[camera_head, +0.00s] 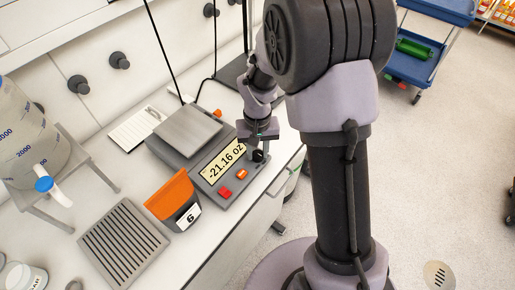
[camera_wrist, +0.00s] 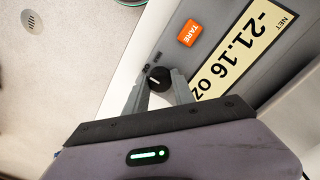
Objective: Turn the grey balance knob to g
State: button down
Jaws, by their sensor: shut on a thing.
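The balance (camera_head: 196,160) stands on the bench, its display (camera_head: 224,164) reading -21.16 oz; the display (camera_wrist: 240,47) also shows upside down in the wrist view. The balance knob (camera_wrist: 158,77) looks dark, nearly black, with a white pointer line. It sits at the panel's edge beside the display, and the knob (camera_head: 259,156) is partly hidden in the head view. My gripper (camera_head: 258,146) comes down from above.
An orange TARE button (camera_wrist: 190,33) is near the knob. An orange container (camera_head: 172,196) marked 6 stands in front of the balance, beside a grey ribbed tray (camera_head: 124,243). A large clear jug (camera_head: 28,140) with a tap is at left. Open floor lies right of the bench.

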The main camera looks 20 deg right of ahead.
aim_at(257, 153)
jog(key=n+p, duration=0.1)
jog(key=n, duration=0.3)
jog(key=shift+r, duration=0.1)
jog(key=n+p, duration=0.1)
jog(key=n, duration=0.3)
jog(key=shift+n+p, duration=0.3)
jog(key=shift+p, duration=0.1)
jog(key=shift+n, duration=0.3)
jog(key=c, duration=1.3)
grip_release()
jog(key=shift+c, duration=0.2)
notch_tip(257, 153, up, 17)
jog(key=p, duration=0.5)
jog(key=shift+r, duration=0.15)
